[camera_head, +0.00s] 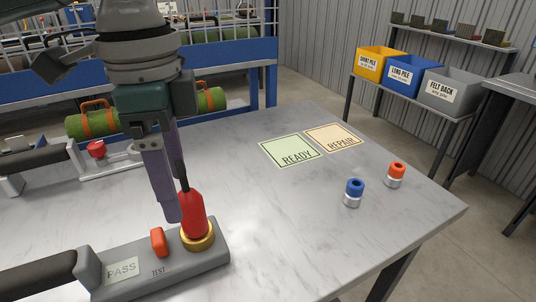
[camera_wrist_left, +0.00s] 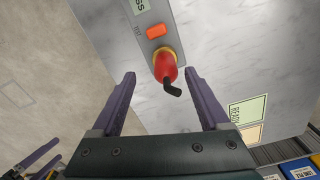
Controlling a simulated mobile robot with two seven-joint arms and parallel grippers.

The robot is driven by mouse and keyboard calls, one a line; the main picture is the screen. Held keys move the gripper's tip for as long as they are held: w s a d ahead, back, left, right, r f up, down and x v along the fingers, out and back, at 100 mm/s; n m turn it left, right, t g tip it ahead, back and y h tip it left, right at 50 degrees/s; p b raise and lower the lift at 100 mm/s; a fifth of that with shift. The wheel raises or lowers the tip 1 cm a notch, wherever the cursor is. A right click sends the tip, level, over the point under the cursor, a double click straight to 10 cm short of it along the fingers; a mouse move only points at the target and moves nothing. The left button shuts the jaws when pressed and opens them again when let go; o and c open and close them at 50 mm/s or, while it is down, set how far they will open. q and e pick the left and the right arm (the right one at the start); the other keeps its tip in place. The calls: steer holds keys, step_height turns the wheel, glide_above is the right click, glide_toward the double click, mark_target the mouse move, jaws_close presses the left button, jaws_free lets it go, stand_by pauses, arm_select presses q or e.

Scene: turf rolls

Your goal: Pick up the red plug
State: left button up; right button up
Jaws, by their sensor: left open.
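The red plug (camera_head: 192,213) stands upright in a brass socket ring (camera_head: 198,237) on the grey tester (camera_head: 120,275). A dark cable stub sticks up from its top. In the left wrist view, the red plug (camera_wrist_left: 165,68) shows centred, just beyond the gap between the fingertips. My left gripper (camera_head: 169,212) points down close by the plug and partly overlaps its outline in the head view. Its purple fingers (camera_wrist_left: 166,82) are apart with nothing held. Purple fingers that look like my right gripper (camera_wrist_left: 42,160) show at the wrist view's lower left edge, partly cut off.
An orange-red rocker switch (camera_head: 158,242) sits on the tester beside the socket. READY (camera_head: 291,150) and REPAIR (camera_head: 334,138) mats lie at the back right. A blue-topped (camera_head: 354,192) and an orange-topped (camera_head: 396,174) piece stand right. The table's middle is clear.

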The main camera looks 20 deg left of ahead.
mark_target(191, 209)
arm_select(q)
steer(key=f, duration=0.4)
steer(key=w+f+b, duration=0.1)
steer(key=f, duration=0.1)
steer(key=shift+d+f, duration=0.15)
steer(key=shift+f, duration=0.1)
jaws_close()
stand_by(0.4)
steer(key=shift+w, duration=0.1)
